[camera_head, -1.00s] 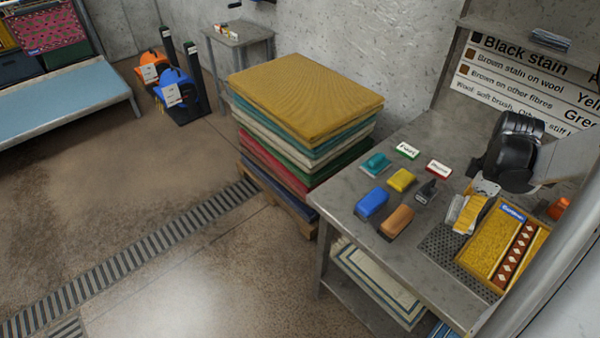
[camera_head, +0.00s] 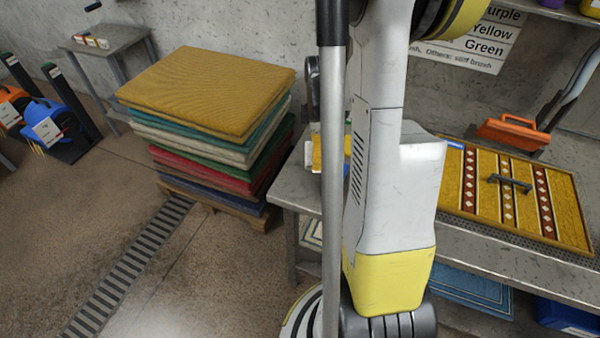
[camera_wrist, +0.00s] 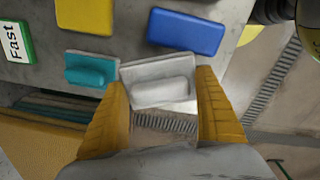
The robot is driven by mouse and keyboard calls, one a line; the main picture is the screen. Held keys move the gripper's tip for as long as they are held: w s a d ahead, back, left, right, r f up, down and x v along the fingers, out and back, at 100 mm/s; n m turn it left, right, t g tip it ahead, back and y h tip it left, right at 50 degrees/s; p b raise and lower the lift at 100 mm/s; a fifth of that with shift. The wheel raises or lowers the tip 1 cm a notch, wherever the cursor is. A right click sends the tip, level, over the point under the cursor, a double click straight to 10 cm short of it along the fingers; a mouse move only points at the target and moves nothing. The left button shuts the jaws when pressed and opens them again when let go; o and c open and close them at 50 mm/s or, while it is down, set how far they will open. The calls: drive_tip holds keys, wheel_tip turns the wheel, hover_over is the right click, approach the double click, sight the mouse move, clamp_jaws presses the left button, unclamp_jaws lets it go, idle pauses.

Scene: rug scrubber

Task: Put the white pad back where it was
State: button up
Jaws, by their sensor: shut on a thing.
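The white pad (camera_wrist: 158,80) is pale grey-white with a raised grip and shows in the wrist view at the grey table's edge, right of the teal pad (camera_wrist: 90,69) and below the blue one (camera_wrist: 186,31). My gripper (camera_wrist: 157,84) has its two yellow ribbed fingers on either side of the white pad and is shut on it. I cannot tell whether the pad touches the table. In the head view, the pad and gripper are mostly hidden behind a tall white and yellow body.
In the head view, a rug stack (camera_head: 205,90) stands left of the table (camera_head: 297,188). A patterned rug panel (camera_head: 530,200) with a dark handle lies at the right.

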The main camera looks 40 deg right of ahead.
sight(303, 174)
drive_tip(key=w+a+f, duration=0.1)
drive_tip(key=w+a+f+b, duration=0.1)
drive_tip(key=a, duration=0.1)
drive_tip(key=shift+w+a+f, duration=0.1)
drive_tip(key=shift+a+f, duration=0.15)
drive_tip(key=shift+f, duration=0.1)
wheel_tip(303, 174, down, 4)
drive_tip(key=shift+r+b, duration=0.1)
drive_tip(key=shift+b, duration=0.75)
drive_tip(key=o, duration=1)
drive_tip(key=shift+c, duration=0.2)
wheel_tip(303, 174, up, 12)
drive_tip(key=p, duration=0.4)
drive_tip(key=s+a+r+m+t, duration=0.1)
drive_tip(key=a+r+m+t, duration=0.1)
drive_tip(key=a, duration=0.6)
drive_tip(key=s+a+r+m+t, duration=0.2)
drive_tip(key=a+r+m, duration=0.2)
drive_tip(key=a, duration=0.5)
drive_tip(key=s+a+r+m+t, duration=0.2)
drive_tip(key=a+r+m+t, duration=0.1)
drive_tip(key=a+r, duration=0.3)
drive_tip(key=shift+s+a, duration=0.25)
drive_tip(key=shift+a, duration=1)
